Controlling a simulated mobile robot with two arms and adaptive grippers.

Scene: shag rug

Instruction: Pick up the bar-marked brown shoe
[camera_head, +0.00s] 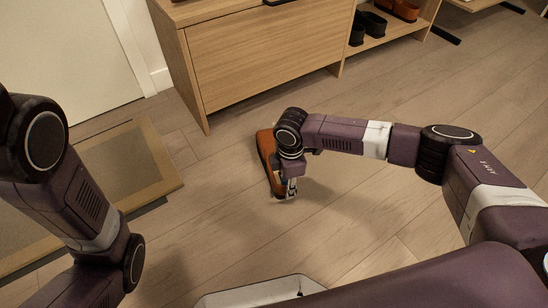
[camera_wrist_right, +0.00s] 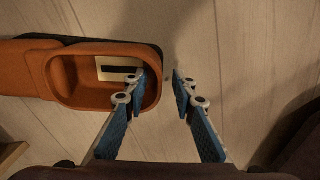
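The brown shoe (camera_head: 266,148) lies on the wooden floor in front of the cabinet. In the right wrist view the shoe (camera_wrist_right: 22,70) extends in from the left, its opening facing the camera. A pale label with a dark bar (camera_wrist_right: 117,69) shows inside the opening. My right gripper (camera_head: 289,188) is at the near end of the shoe, pointing down. In the wrist view the right gripper (camera_wrist_right: 160,78) is open: one blue finger overlaps the shoe's opening, the other is outside past its end wall. Contact cannot be told. My left arm shows, but its gripper is out of view.
A wooden cabinet (camera_head: 262,55) stands behind the shoe. Black shoes (camera_head: 368,24) and brown shoes (camera_head: 402,9) sit on a low shelf to its right. A framed mat (camera_head: 150,160) lies on the floor at left. The floor (camera_head: 345,210) around the gripper is clear.

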